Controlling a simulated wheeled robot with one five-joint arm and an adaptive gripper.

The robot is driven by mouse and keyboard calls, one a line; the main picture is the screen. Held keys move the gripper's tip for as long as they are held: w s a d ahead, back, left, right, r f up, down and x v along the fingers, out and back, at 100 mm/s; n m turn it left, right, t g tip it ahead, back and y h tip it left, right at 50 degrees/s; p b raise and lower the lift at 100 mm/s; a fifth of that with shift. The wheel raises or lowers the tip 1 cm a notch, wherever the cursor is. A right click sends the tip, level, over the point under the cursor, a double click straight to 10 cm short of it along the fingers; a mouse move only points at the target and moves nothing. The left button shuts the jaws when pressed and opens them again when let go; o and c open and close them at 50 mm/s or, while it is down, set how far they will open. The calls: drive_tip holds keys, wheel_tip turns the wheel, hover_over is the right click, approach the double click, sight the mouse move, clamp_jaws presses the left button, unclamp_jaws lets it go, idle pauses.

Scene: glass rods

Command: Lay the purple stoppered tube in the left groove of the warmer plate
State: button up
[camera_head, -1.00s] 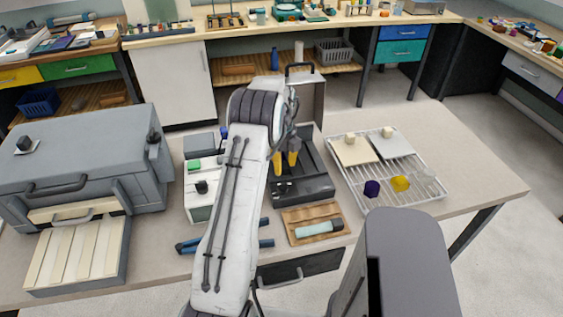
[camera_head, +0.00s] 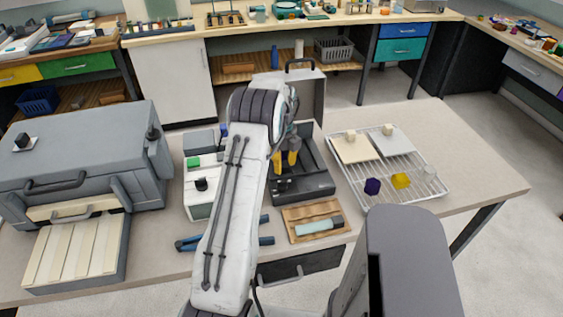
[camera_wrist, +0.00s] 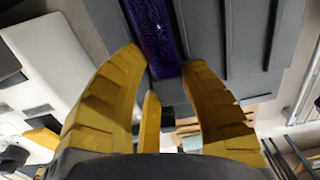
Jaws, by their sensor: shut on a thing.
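The purple stoppered tube (camera_wrist: 153,32) shows in the wrist view as a glossy dark purple length between the yellow fingertips. My gripper (camera_wrist: 165,66) is shut on it. In the head view my gripper (camera_head: 286,159) is over the dark grey ridged unit (camera_head: 308,187), which looks like the warmer plate; the tube cannot be made out there. The plate's raised ridges (camera_wrist: 225,45) lie behind the tube in the wrist view. The tube's far end is cut off by the frame, and I cannot tell whether it touches a groove.
A wooden holder (camera_head: 291,217) with a pale teal tube lies in front of the plate. A wire rack (camera_head: 423,188) with purple and yellow pieces stands right. A white box (camera_head: 200,207) and a large grey machine (camera_head: 75,160) stand left. The table's right end is clear.

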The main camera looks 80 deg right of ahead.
drive_tip(key=o, duration=1.2)
drive_tip(key=shift+c, duration=0.2)
drive_tip(key=shift+r, duration=3.75)
drive_tip(key=shift+s, duration=0.15)
